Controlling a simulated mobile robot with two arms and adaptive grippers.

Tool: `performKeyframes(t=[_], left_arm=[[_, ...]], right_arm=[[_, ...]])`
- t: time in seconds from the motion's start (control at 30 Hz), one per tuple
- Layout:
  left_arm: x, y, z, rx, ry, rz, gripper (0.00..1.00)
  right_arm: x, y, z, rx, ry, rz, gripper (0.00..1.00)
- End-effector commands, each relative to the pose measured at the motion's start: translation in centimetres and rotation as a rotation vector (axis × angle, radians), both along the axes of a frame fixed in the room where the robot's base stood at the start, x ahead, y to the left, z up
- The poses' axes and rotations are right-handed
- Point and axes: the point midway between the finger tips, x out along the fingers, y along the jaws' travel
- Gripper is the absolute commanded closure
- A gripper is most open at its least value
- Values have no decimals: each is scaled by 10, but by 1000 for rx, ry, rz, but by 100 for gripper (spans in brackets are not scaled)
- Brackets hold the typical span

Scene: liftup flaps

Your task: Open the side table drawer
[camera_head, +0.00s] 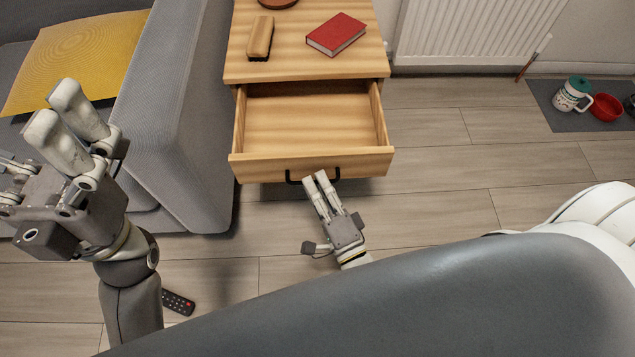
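The light wood side table (290,45) stands at the top centre. Its drawer (312,165) is pulled well out, and the inside that shows is empty. A black bar handle (294,180) sits on the drawer front. My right gripper (316,178) is at the handle with its two fingers close together, and its fingertips hide the middle of the bar. It looks shut on the handle, though the contact itself is hidden. My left gripper (54,108) is at the left, apart from the table, with its fingers close together and nothing visible between them.
A grey sofa (178,110) with a yellow cushion (75,55) stands close left of the table. A red book (336,34) and a brown brush-like object (260,38) lie on the tabletop. A remote (178,302) lies on the floor. Floor right of the drawer is clear.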

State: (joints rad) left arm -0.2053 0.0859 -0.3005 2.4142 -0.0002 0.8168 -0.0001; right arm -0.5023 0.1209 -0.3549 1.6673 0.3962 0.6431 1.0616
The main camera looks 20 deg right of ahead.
Motion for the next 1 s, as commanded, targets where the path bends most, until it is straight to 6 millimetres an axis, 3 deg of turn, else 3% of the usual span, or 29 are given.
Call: performKeyframes(t=[0.1, 0.47, 0.57, 1.0], left_arm=[[0, 0, 0, 0, 0, 0, 0], [0, 0, 0, 1, -1, 1, 0], [0, 0, 0, 1, -1, 1, 0], [0, 0, 0, 0, 0, 0, 0]], right_arm=[[0, 0, 0, 0, 0, 0, 70], [-4, 0, -1, 1, 1, 1, 70], [-15, -1, -3, -1, 3, 2, 70], [-99, -12, -18, -1, 3, 2, 70]])
